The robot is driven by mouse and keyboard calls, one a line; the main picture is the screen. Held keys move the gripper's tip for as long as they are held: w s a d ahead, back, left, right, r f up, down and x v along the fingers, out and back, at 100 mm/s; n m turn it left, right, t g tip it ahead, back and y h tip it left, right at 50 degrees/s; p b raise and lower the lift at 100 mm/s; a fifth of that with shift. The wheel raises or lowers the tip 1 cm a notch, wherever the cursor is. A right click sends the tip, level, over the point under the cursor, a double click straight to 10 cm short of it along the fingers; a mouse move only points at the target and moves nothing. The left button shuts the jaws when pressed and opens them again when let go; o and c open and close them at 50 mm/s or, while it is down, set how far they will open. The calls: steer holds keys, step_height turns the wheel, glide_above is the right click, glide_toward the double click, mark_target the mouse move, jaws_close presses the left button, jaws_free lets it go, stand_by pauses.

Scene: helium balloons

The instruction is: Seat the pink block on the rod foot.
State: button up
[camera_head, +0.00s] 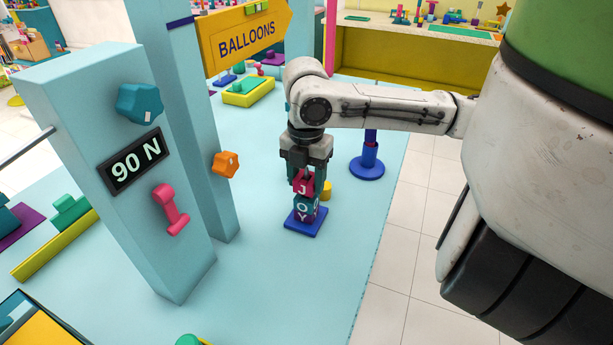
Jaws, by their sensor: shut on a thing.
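My gripper (304,182) points down and is shut on the pink block (303,187), which bears a letter J. Directly below is a teal and purple stack of lettered blocks (304,207), showing O and Y. The stack stands on a blue square foot (304,229), which seems to be the rod foot. The pink block is in line with the stack. I cannot tell whether it touches the block below. No rod shows, as the blocks and fingers cover that line.
A yellow cylinder (326,191) stands close behind the stack. A blue post on a round base (367,169) stands to its right. The teal column with a "90 N" display (131,161) and knobs rises at left. The light blue floor in front of the stack is clear.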

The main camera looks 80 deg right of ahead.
steer(key=shift+f+b, duration=0.65)
steer(key=shift+f, duration=0.3)
steer(key=o, duration=1.2)
steer(key=shift+c, duration=0.2)
steer(key=shift+r, duration=0.1)
step_height(320, 180, up, 11)
steer(key=shift+f+p, duration=0.15)
steer(key=shift+p, duration=0.3)
steer(key=shift+f, duration=0.1)
